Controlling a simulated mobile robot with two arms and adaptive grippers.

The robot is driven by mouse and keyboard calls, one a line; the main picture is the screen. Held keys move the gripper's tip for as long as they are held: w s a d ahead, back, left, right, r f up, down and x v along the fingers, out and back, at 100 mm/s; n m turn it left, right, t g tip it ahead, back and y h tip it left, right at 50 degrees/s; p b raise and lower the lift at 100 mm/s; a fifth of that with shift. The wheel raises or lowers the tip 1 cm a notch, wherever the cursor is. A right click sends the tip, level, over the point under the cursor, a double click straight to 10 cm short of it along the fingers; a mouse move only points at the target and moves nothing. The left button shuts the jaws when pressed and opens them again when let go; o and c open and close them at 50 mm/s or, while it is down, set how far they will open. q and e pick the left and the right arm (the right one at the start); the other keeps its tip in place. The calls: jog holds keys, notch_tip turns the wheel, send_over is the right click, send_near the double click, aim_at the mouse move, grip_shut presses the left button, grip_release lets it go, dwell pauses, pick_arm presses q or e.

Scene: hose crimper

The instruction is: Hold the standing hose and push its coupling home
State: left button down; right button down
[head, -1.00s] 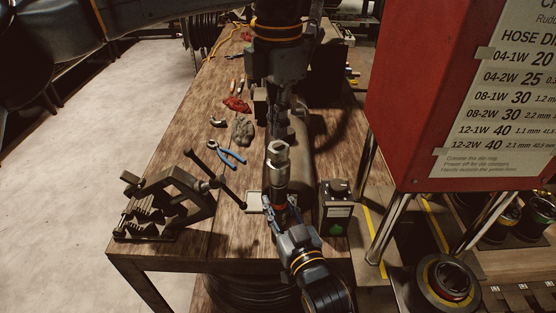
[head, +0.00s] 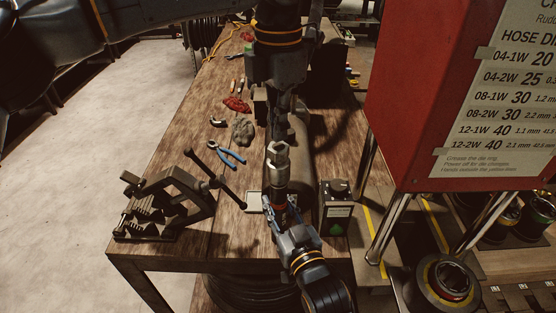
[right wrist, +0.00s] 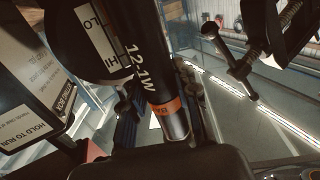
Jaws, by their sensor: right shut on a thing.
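My right gripper (head: 281,204) is shut on the hose below the coupling. My left gripper (head: 282,125) points down right above the coupling. I cannot tell whether it touches the coupling or how its fingers are set. The seating of the coupling is hidden.
A dark vise-like tool (head: 165,203) with a long bar stands left. A control box (head: 337,205) and the red machine (head: 420,95) stand right.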

pick_arm(q)
jog(key=shift+f, duration=1.45)
dwell(0.6)
jog(key=shift+r, duration=3.05)
pick_arm(e)
jog(key=c, duration=0.9)
grip_release()
jog(key=shift+c, duration=0.2)
